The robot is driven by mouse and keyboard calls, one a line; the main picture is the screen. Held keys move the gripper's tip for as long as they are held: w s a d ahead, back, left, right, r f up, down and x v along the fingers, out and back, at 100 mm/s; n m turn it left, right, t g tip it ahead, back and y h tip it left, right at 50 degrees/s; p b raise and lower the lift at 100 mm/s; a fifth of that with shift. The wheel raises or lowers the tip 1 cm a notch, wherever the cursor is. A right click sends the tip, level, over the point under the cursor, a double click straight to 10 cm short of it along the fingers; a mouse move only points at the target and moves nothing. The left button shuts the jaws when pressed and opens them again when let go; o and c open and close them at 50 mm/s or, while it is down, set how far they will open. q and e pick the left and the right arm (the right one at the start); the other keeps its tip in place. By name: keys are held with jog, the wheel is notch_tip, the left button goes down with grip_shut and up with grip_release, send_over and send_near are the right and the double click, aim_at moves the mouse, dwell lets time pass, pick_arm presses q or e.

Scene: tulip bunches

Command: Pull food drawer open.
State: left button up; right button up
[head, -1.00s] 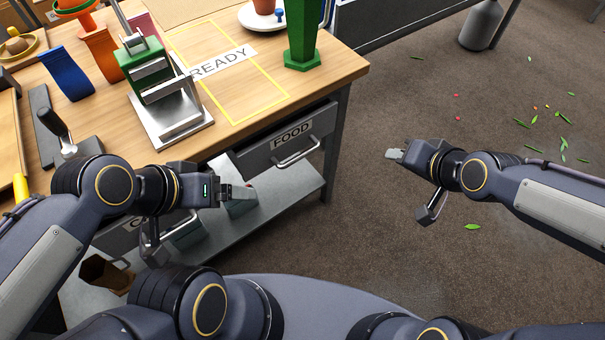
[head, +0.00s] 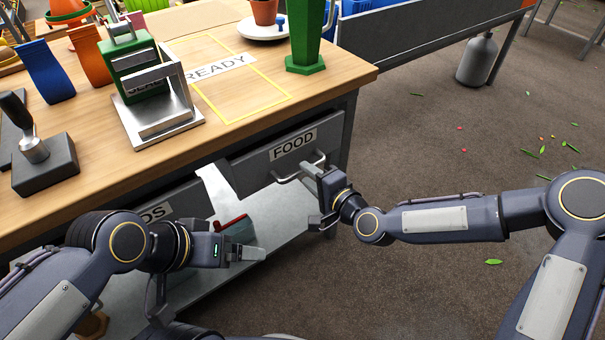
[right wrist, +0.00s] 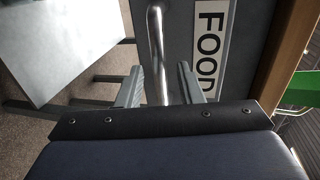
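The grey food drawer (head: 258,166), labelled FOOD, sits under the table top near its right corner and looks shut. Its bar handle (head: 286,180) sticks out below the label. My right gripper (head: 308,172) is at the handle. In the right wrist view its two fingers (right wrist: 159,88) stand apart, with the handle bar (right wrist: 157,50) running between them; I see gaps on both sides of the bar. My left gripper (head: 250,253) is low at the left, away from the drawer; its finger opening cannot be made out.
A second drawer (head: 160,212) is left of the food drawer, partly behind my left arm. A lower shelf (head: 285,226) lies beneath. On the table top are a green vase (head: 305,40), a metal stand (head: 160,105) and a dark block with a handle (head: 45,165). Floor at right is open.

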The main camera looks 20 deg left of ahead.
aim_at(304, 173)
jog(key=shift+x, duration=1.7)
jog(key=shift+c, duration=0.3)
grip_shut()
